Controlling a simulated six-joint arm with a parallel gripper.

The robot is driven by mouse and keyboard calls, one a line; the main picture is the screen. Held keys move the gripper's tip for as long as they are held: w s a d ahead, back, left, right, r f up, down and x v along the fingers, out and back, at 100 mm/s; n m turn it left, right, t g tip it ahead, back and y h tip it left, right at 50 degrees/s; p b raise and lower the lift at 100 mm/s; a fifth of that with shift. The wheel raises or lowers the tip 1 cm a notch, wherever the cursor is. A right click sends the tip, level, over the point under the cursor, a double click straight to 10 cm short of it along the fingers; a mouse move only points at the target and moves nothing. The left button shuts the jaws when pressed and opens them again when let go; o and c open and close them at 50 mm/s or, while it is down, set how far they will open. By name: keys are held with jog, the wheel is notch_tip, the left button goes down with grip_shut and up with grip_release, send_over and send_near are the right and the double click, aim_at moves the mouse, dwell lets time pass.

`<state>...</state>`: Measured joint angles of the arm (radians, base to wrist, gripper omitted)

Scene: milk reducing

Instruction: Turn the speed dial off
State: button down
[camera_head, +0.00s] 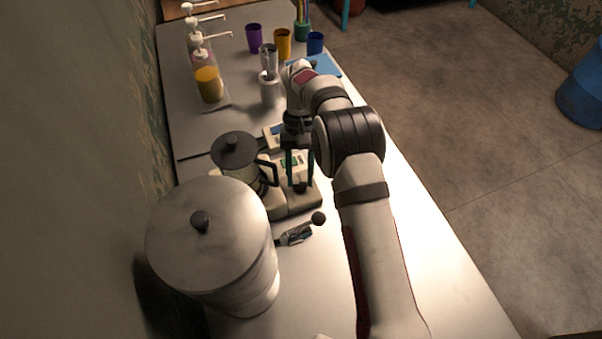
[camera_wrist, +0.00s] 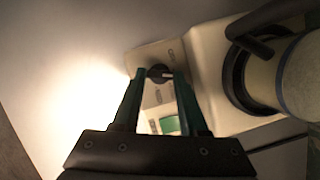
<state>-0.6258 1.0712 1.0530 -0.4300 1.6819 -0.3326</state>
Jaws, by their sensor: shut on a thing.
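The speed dial (camera_wrist: 160,74) is a small dark round knob with a light pointer mark, on the cream-coloured base of a blender-like appliance (camera_wrist: 205,60). In the wrist view the dial sits between the tips of my gripper (camera_wrist: 158,80), whose green fingers close on its two sides. In the head view my gripper (camera_head: 299,176) points down over the appliance's front panel, and the dial (camera_head: 300,187) shows as a dark spot at the fingertips. A green display (camera_wrist: 170,125) lies beside the dial, partly hidden by the fingers.
A lidded jug (camera_head: 234,152) with a dark handle stands on the appliance, close left of my gripper. A large metal pot (camera_head: 205,235) stands at the near left. A small tool with a dark ball end (camera_head: 318,218) lies nearby. Pump bottles and cups (camera_head: 283,45) stand farther back.

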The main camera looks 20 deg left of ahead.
jog(key=shift+s+a+n+t+h, duration=0.1)
jog(key=shift+n+t+h, duration=0.2)
jog(key=shift+n, duration=0.7)
jog(key=shift+a+n+t+h, duration=0.1)
jog(key=shift+n+h, duration=0.3)
jog(key=shift+n, duration=0.6)
jog(key=shift+c, duration=2.2)
grip_release()
jog(key=v, duration=0.7)
jog(key=shift+r, duration=0.25)
